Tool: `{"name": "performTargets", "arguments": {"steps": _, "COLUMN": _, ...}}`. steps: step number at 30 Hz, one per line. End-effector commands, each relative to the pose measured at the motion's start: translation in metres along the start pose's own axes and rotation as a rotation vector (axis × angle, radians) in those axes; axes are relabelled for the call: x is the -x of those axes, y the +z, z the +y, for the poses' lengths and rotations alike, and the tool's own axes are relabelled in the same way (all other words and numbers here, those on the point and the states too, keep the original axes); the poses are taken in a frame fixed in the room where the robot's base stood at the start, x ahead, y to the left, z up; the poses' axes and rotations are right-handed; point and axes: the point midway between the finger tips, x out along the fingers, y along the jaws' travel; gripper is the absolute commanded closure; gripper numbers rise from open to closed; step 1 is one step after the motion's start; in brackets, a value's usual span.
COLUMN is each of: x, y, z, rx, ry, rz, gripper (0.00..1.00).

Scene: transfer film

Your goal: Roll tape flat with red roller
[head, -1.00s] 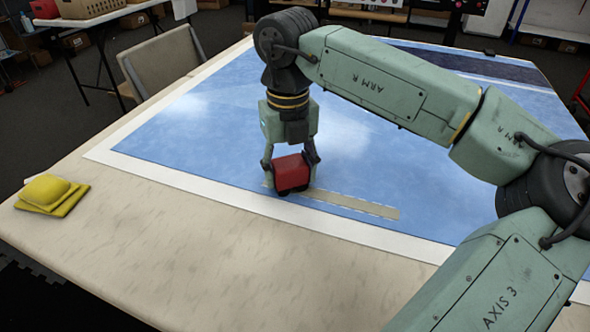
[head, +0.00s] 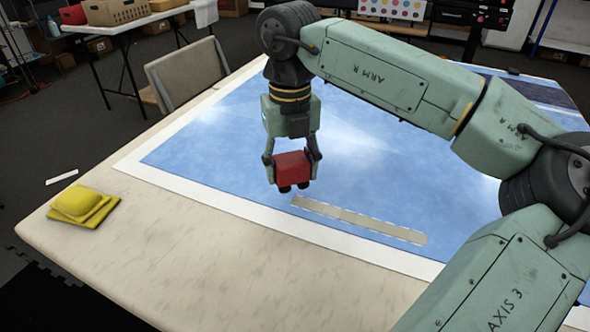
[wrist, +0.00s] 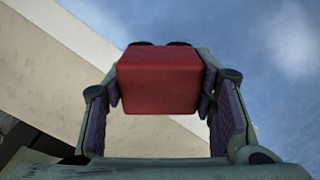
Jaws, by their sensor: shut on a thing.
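My gripper (head: 293,165) is shut on the red roller (head: 293,167), a red block with dark wheels beneath it. The roller also fills the middle of the wrist view (wrist: 158,82), between both fingers. The beige tape strip (head: 365,221) lies on the blue film (head: 225,150) near its front edge. The roller is beyond the strip's left end in the head view and appears raised above the film. The strip does not show clearly in the wrist view.
A yellow cloth stack (head: 83,206) lies on the table's left corner. The bare table front (head: 230,255) is clear. A chair (head: 188,75) stands behind the table's left edge. A side table with baskets (head: 121,12) is at the back left.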

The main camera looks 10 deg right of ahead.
Motion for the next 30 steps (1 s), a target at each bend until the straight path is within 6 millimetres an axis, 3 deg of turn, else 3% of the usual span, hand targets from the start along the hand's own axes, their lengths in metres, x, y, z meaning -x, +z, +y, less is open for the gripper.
{"name": "performTargets", "arguments": {"steps": 12, "x": 0.039, "y": 0.005, "z": 0.010, "rx": 0.011, "ry": 0.000, "rz": 0.000, "gripper": 0.79}}
{"name": "performTargets", "arguments": {"steps": 30, "x": 0.040, "y": 0.005, "z": 0.011, "rx": 0.012, "ry": 0.000, "rz": 0.000, "gripper": 0.79}}
